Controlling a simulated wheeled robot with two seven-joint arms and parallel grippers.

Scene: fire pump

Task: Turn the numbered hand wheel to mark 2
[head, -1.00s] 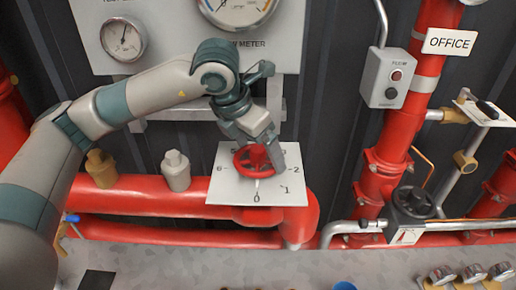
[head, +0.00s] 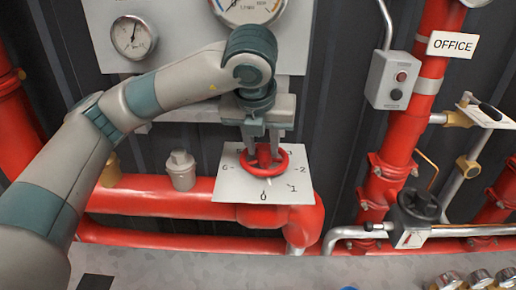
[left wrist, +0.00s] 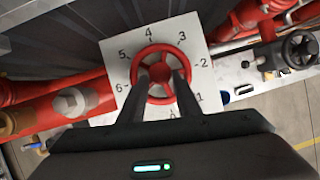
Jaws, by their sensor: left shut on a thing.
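The red hand wheel (head: 283,163) sits on a white square plate (head: 232,186) with black numbers around it. In the head view, 0 is at the bottom, with 1 and 2 to its right and 6 at the left. My left gripper (head: 263,152) comes down from above, shut on the middle part of the wheel, with its fingers inside the rim. In the left wrist view the two fingers (left wrist: 161,75) reach into the wheel (left wrist: 137,64) near its hub. The fingers partly cover the spokes, and I cannot read the wheel's exact mark. My right gripper is not in view.
Gauges on a grey panel (head: 185,55) stand above the wheel. A thick red pipe (head: 145,195) runs below left, with a grey capped fitting (head: 180,170). A black hand wheel (head: 418,205) and a switch box (head: 392,80) are at the right.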

